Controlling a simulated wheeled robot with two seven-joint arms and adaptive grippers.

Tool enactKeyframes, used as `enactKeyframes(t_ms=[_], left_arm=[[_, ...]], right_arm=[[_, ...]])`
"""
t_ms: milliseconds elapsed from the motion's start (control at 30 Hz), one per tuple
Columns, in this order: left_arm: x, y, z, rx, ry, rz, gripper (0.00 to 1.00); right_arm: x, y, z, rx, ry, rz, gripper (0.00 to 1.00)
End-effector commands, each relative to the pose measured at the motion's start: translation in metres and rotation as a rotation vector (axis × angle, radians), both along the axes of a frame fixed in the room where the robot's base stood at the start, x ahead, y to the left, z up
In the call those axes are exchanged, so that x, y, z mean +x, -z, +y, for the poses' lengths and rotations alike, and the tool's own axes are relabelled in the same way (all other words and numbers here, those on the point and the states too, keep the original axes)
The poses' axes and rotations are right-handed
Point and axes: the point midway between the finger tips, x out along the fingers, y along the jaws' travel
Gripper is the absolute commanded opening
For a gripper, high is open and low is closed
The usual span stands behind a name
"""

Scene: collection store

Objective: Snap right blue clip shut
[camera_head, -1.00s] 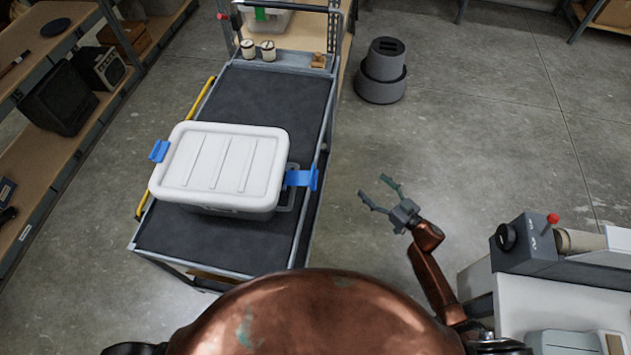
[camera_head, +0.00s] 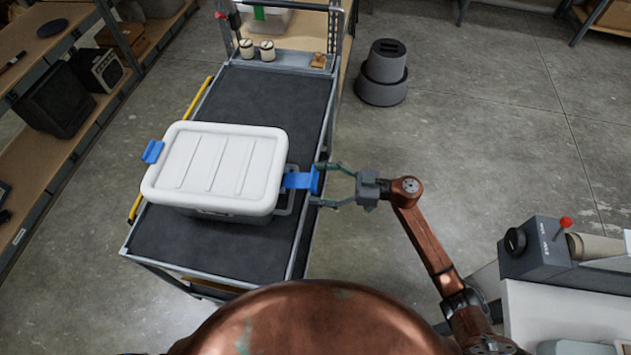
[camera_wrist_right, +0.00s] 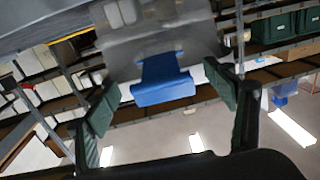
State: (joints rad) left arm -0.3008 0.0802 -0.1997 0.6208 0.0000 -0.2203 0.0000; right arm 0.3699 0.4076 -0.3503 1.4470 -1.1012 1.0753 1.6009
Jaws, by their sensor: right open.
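A lidded storage box with a white lid (camera_head: 222,165) sits on the dark cart top (camera_head: 275,105). Its right blue clip (camera_head: 301,180) sticks out sideways from the lid's right edge, swung open. The left blue clip (camera_head: 152,151) shows at the lid's left edge. My right gripper (camera_head: 322,185) is open, its two fingers on either side of the right clip's outer end. In the right wrist view the blue clip (camera_wrist_right: 162,80) lies between the green fingertips (camera_wrist_right: 170,100), with gaps on both sides. My left gripper is not in view.
Two small jars (camera_head: 256,49) and a small brown object (camera_head: 319,61) stand at the cart's far end. A stacked dark grey cylinder (camera_head: 383,75) stands on the floor. Shelves (camera_head: 70,110) are at left, a white bench (camera_head: 560,310) at lower right.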

Motion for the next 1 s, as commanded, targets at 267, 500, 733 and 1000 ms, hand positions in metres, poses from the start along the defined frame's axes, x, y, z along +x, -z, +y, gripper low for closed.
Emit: enactKeyframes(t_ms=[267,500,733,1000], left_arm=[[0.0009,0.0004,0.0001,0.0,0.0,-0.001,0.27],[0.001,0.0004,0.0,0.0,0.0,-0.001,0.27],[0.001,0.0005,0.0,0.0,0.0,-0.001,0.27],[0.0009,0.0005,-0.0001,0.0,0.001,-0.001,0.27]], right_arm=[[0.0014,-0.0005,0.008,0.001,0.001,0.0,0.77],[0.0013,-0.0003,0.0077,0.001,0.001,0.0,0.68],[0.0013,-0.0002,0.0075,0.001,0.001,0.0,0.52],[0.0013,-0.0001,0.0074,0.001,0.002,0.0,0.33]])
